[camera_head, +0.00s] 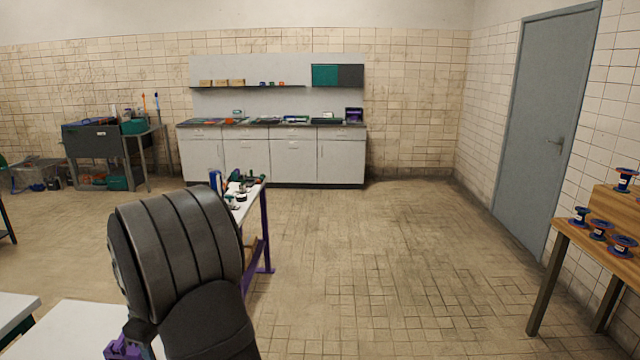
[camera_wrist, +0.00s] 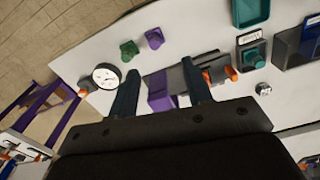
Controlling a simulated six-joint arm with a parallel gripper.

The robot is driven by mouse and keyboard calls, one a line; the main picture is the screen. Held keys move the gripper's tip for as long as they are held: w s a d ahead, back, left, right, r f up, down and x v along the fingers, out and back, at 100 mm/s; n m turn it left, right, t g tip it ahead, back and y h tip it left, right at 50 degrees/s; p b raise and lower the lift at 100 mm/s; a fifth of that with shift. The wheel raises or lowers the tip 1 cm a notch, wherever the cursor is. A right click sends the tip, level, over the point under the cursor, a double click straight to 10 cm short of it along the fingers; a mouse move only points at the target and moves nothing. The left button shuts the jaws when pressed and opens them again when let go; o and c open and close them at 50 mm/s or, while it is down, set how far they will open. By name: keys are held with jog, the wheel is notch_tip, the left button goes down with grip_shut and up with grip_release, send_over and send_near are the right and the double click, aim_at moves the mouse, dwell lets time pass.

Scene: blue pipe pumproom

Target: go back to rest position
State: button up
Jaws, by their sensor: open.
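My gripper (camera_wrist: 160,67) shows in the wrist view with its two dark fingers spread apart. Between and beyond the fingers are a purple block (camera_wrist: 160,92) and a grey flat piece, both on or near a white surface. I cannot tell how far they lie from the fingertips. Nothing is seen held between the fingers. In the head view my dark arm fills the lower left, and the gripper itself cannot be made out there.
In the head view, a purple-legged table (camera_head: 266,232) stands beside my arm. Tiled floor (camera_head: 400,260) is clear at right.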

jog(key=d+f, duration=0.2)
jog(key=d, duration=0.8)
jog(key=s+a+f, duration=0.1)
jog(key=a+f, duration=0.1)
jog(key=a, duration=0.1)
jog(key=s+a+f, duration=0.1)
jog(key=a+f, duration=0.1)
jog(key=a, duration=0.1)
jog(key=s+a+f, duration=0.2)
jog(key=a, duration=0.1)
jog(key=shift+a+f, duration=0.2)
jog(key=shift+a, duration=0.15)
jog(key=shift+s+a+f, duration=0.1)
jog(key=shift+a+f, duration=0.1)
jog(key=shift+f, duration=0.35)
jog(key=shift+s+a+f, duration=0.1)
jog(key=shift+a+f, duration=0.1)
jog(key=shift+f, duration=0.3)
jog(key=shift+w+f, duration=0.1)
jog(key=shift+f, duration=0.65)
